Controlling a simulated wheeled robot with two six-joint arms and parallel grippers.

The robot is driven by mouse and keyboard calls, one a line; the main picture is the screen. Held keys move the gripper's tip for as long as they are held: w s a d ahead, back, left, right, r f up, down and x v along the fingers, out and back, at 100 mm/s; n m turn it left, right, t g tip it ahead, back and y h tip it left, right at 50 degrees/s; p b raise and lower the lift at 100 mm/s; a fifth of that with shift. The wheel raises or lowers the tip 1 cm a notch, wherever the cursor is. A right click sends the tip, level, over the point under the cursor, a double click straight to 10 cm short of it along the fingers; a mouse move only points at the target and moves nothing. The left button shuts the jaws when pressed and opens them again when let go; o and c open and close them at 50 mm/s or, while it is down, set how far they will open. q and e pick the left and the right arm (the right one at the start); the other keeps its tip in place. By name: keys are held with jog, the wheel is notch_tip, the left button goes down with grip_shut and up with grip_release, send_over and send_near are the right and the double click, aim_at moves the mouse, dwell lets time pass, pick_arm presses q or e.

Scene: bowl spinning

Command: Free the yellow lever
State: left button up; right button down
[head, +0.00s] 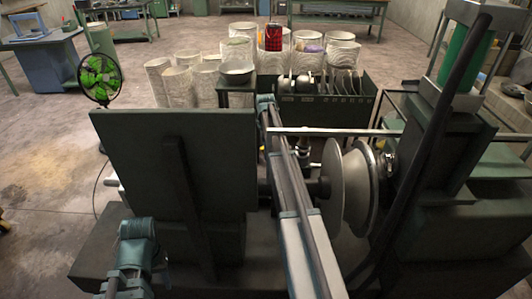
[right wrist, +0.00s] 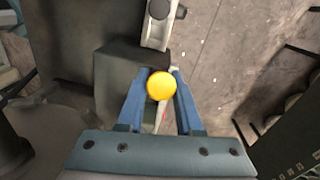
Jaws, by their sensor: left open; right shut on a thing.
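The yellow lever's round knob (right wrist: 161,85) shows in the right wrist view. It sits between the two blue fingers of my right gripper (right wrist: 160,92), which are shut on it. A pale shaft shows just below the knob. I cannot make out the lever or the right gripper's fingers in the head view. My left gripper (head: 136,264) is at the lower left of the head view, in front of the dark green panel, apart from the lever. It is open, and its fingers are hard to make out.
The dark green panel (head: 130,160) stands at the left of the machine. Metal discs (head: 354,190) are mounted right of centre. Behind stand a rack (head: 325,108) of plates, a bowl (head: 237,76) and several pale cylinders (head: 208,84). A green fan (head: 100,77) stands at the left.

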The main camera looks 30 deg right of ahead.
jog(key=shift+s+d+r+t+y, duration=0.25)
jog(key=shift+s+d+t+y, duration=0.15)
jog(key=shift+d+y, duration=0.15)
jog(key=shift+s+d+t+y, duration=0.35)
jog(key=shift+d+t+y, duration=0.15)
jog(key=shift+d+y, duration=0.2)
jog(key=shift+s+d+r+t+y+b, duration=0.2)
jog(key=shift+d+t+y+b, duration=0.1)
jog(key=shift+y, duration=0.25)
jog(key=shift+a, duration=0.1)
jog(key=c, duration=0.6)
grip_release()
jog(key=shift+o, duration=0.2)
jog(key=shift+r, duration=0.1)
